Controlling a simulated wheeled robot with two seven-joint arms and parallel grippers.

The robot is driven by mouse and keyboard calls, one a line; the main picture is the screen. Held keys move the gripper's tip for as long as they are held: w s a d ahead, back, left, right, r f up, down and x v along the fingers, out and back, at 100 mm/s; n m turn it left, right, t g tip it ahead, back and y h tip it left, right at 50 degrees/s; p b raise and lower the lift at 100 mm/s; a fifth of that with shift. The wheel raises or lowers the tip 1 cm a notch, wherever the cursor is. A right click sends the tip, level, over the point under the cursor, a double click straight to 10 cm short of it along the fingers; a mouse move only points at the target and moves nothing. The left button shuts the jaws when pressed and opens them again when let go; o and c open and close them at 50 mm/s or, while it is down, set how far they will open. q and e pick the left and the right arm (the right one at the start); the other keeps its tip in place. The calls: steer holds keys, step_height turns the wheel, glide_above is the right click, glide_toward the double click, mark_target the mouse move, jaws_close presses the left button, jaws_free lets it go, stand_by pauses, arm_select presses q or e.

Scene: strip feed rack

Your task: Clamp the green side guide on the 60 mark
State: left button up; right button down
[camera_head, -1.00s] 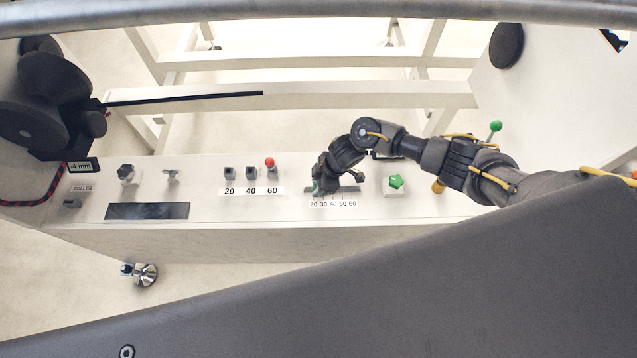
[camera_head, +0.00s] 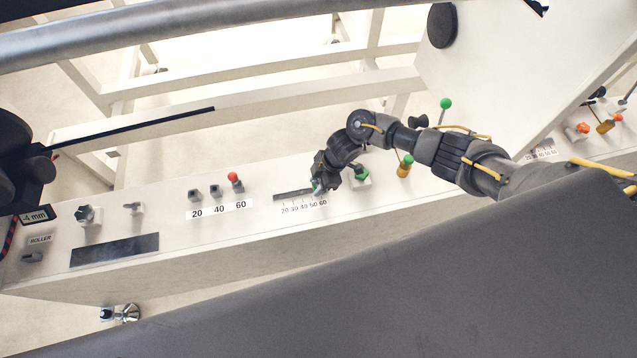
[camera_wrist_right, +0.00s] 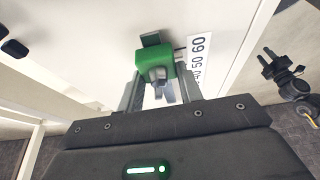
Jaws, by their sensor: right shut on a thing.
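The green side guide (camera_wrist_right: 150,60) sits on the slotted scale of the white rail, in the right wrist view. A grey clamp part (camera_wrist_right: 157,76) stands out from its near face. My right gripper (camera_wrist_right: 158,90) is shut on the guide, one finger on each side. In the head view my right gripper (camera_head: 323,181) is over the right end of the slot (camera_head: 288,195), hiding most of the guide. The number strip (camera_head: 303,208) runs 20 to 60. The guide is close to the 60 (camera_wrist_right: 198,40); exact alignment cannot be told. My left gripper is not in view.
A green star knob (camera_head: 362,176) is close right of my right gripper, partly covered. A green-topped lever (camera_head: 445,104) stands further right. Three posts, one red-topped (camera_head: 233,177), stand left above a 20-40-60 label. A black roller stack (camera_head: 12,165) is at far left.

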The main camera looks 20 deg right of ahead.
steer(key=c, duration=0.9)
jaws_free()
steer(key=v, duration=1)
steer(key=shift+d+r, duration=0.1)
steer(key=shift+r, duration=0.25)
